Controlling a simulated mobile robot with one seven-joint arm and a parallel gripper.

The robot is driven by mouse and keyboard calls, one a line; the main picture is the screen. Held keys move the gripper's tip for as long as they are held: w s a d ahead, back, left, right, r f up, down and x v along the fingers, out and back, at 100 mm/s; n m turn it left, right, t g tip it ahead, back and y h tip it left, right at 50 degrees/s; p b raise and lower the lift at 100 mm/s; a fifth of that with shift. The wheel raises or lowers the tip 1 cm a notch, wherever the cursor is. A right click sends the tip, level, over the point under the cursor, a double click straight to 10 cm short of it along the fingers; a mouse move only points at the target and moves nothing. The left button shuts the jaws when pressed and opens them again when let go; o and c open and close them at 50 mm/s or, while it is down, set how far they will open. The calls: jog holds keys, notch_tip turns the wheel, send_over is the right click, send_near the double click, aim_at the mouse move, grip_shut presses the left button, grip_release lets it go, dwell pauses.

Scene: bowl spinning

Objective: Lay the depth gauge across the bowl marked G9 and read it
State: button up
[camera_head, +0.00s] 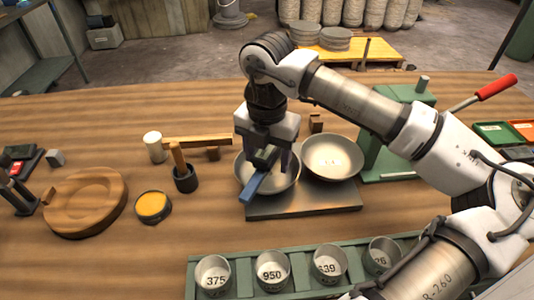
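Two metal bowls sit on a grey plate (305,203). My gripper (268,162) is over the left bowl (287,184), fingers pointing down. A blue bar with a dark block at its far end (256,184), which looks like the depth gauge, is between the fingers, and the gripper appears shut on it. The bar slants over the bowl's near left rim; I cannot tell whether it touches. The left bowl's inside is largely covered, and no mark on it is readable. The right bowl (332,152) is empty, with a small mark inside too small to read.
A green rack (300,288) with several numbered cups runs along the front. To the left are a round wooden form (85,203), a yellow-filled tin (153,206), a dark pot with a wooden handle (185,181) and a wooden beam (197,141). A green press with a red-handled lever (495,87) stands right.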

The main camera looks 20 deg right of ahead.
notch_tip(320, 180, up, 14)
jog(key=b, duration=0.1)
dwell(0.5)
jog(key=shift+f, duration=0.1)
